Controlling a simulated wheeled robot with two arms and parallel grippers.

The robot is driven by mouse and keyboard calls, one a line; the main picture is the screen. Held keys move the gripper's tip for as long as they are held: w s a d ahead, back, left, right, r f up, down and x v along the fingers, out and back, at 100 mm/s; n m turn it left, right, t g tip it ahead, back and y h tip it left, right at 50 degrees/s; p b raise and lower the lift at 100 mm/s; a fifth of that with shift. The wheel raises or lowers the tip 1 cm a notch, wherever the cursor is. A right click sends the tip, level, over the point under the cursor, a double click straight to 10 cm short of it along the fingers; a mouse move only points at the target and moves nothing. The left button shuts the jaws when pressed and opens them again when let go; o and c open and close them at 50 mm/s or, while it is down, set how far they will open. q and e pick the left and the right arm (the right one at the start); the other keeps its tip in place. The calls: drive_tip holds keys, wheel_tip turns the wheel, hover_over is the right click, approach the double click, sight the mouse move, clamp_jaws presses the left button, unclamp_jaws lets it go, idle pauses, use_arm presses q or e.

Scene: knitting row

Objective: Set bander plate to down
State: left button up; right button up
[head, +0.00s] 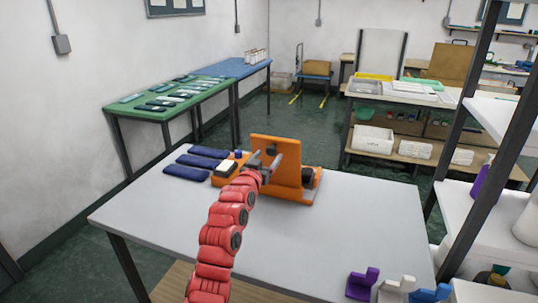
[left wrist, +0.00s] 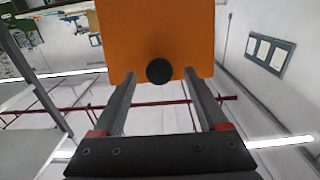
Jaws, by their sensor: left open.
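The orange bander (head: 311,187) stands on the white table. Its flat orange plate (head: 289,151) stands nearly upright, with a black knob (head: 272,148) on its face. In the left wrist view the plate (left wrist: 155,35) fills the top middle, and its round black knob (left wrist: 159,71) sits at its lower edge. My left gripper (head: 266,160) is at the plate's face, close to the knob. Its fingers (left wrist: 160,92) are open, one on each side of the knob with a gap to both. I cannot tell how deep the knob lies between them. My right gripper is not in view.
Several dark blue folded pieces (head: 187,172) lie left of the bander. Purple, white and blue holders (head: 398,288) stand at the table's front right. A shelf rack (head: 500,110) rises on the right. The white table (head: 350,225) is clear in its middle right.

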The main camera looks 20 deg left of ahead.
use_arm(q)
drive_tip(key=shift+w+d, duration=0.1)
drive_tip(key=shift+w, duration=0.75)
clamp_jaws()
idle(0.9)
